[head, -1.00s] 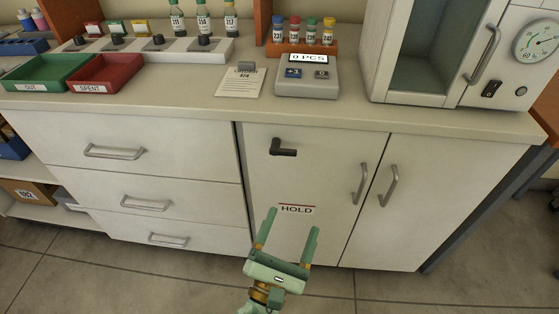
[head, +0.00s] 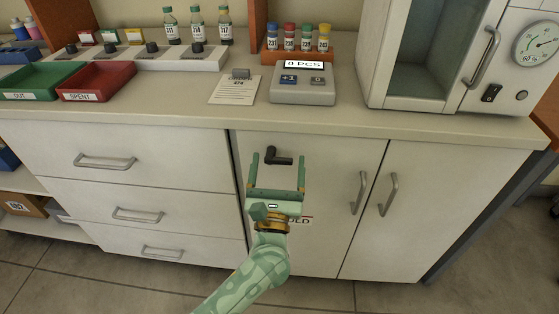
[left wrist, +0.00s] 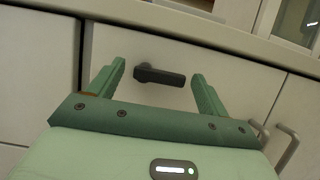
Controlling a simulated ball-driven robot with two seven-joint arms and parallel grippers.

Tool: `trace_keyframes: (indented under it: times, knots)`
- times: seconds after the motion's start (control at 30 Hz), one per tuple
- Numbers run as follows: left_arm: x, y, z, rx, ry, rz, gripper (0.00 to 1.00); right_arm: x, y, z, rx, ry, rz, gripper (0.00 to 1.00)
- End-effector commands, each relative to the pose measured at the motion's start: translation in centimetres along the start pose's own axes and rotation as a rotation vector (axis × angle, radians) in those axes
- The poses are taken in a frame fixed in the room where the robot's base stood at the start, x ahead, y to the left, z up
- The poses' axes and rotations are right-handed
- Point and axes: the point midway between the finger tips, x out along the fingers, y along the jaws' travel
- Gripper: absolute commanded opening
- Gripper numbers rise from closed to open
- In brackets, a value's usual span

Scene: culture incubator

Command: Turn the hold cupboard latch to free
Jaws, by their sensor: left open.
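The hold cupboard latch (head: 279,157) is a short black lever on the upper left of a white cupboard door (head: 330,190). Its arm lies roughly horizontal, pointing right from its pivot. It also shows in the left wrist view (left wrist: 160,75), between and beyond the fingers. My left gripper (head: 277,168) is open and empty in front of the door, fingertips up, just below and around the latch in the picture. I see no clear contact with the latch. The gripper partly hides the HOLD label (head: 303,221). My right gripper is not in view.
The door's bar handle (head: 359,192) is to the right, beside the neighbouring door's handle (head: 388,195). Drawers (head: 105,160) are to the left. The counter edge (head: 330,122) overhangs above the latch. A counting device (head: 303,83) stands on the counter.

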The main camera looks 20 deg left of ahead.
Motion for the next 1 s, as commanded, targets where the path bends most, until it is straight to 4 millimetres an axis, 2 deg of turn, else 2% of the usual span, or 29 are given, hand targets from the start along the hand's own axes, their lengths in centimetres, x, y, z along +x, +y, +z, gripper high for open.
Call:
trace_keyframes:
  times: [0.2, 0.43, 0.47, 0.6, 0.63, 0.93, 1.0]
  knots:
    - [1.6, 0.0, 0.0, 0.0, 0.0, 0.0, 0.78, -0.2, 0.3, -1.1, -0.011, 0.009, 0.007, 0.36]
    - [1.7, 0.0, 0.0, 0.001, 0.0, -0.001, 0.78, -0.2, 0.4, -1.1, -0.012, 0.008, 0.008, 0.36]
    - [1.7, 0.0, 0.0, 0.001, 0.0, -0.001, 0.75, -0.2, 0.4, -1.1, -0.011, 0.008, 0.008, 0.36]
    - [1.7, 0.0, 0.0, 0.001, 0.0, -0.001, 0.36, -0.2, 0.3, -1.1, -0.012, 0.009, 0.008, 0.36]
    - [1.7, 0.0, 0.0, 0.001, 0.0, -0.001, 0.33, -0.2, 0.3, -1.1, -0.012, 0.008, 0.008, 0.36]
    - [1.6, 0.0, 0.1, 0.024, 0.0, -0.01, 0.34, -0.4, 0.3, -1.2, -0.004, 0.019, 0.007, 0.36]
    - [1.6, 0.0, 0.1, 0.045, -0.001, -0.019, 0.34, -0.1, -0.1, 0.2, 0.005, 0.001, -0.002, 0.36]
